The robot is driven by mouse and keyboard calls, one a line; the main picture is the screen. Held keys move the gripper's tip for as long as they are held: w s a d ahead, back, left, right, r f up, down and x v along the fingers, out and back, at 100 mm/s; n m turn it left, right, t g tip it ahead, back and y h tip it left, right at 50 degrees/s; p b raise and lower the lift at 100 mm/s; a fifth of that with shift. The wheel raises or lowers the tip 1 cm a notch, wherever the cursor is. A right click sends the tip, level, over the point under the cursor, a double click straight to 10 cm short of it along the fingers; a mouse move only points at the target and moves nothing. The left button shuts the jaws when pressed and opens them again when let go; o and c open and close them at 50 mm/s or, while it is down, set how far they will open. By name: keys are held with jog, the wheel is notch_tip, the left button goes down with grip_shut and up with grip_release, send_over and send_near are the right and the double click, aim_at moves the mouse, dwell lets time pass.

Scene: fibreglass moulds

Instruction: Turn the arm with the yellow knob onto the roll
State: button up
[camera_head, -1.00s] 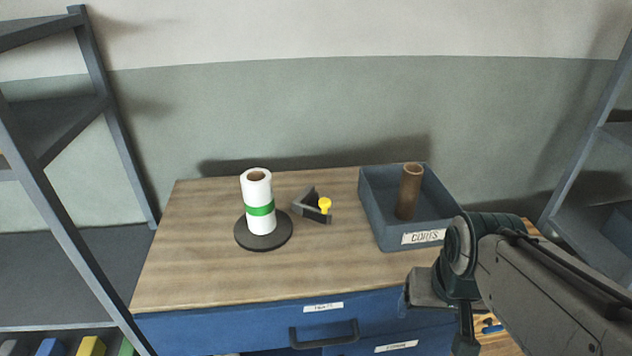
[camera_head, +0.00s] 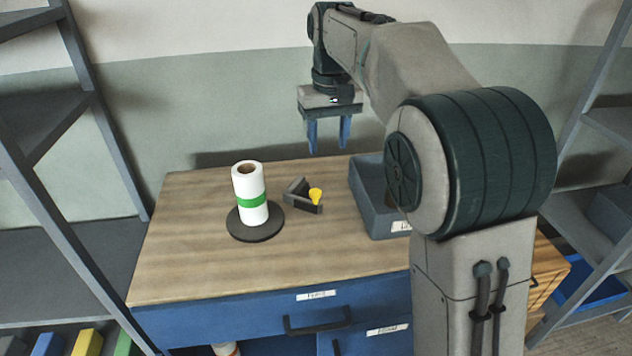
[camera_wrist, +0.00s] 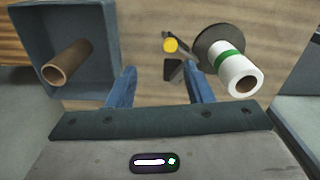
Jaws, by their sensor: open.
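The white roll (camera_head: 247,184) with a green band stands upright on a dark round base (camera_head: 257,229) on the bench. Just right of it is a dark grey angled arm (camera_head: 296,190) with a yellow knob (camera_head: 316,195) at its end, apart from the roll. My gripper (camera_head: 329,150) is open and empty, its blue fingers pointing down, well above the bench over the knob's side. In the wrist view the yellow knob (camera_wrist: 171,46) shows ahead of and between the fingers (camera_wrist: 158,88), with the roll (camera_wrist: 235,72) to the right.
A grey-blue bin (camera_head: 372,205), partly hidden by my arm, stands right of the knob; in the wrist view a brown tube (camera_wrist: 67,64) is in it. The front of the wooden bench top (camera_head: 220,275) is clear. Grey shelf racks stand at left (camera_head: 95,110) and right.

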aim_at(315, 191)
jog(key=a+f, duration=0.1)
jog(key=f, duration=0.3)
jog(key=w+f, duration=0.1)
jog(key=f, duration=0.4)
jog(key=a+f, duration=0.1)
jog(key=f, duration=0.3)
jog(key=shift+w+a+f+b, duration=0.15)
jog(key=shift+a+b, duration=0.2)
jog(key=shift+b, duration=0.05)
jog(key=shift+n, duration=0.3)
grip_shut()
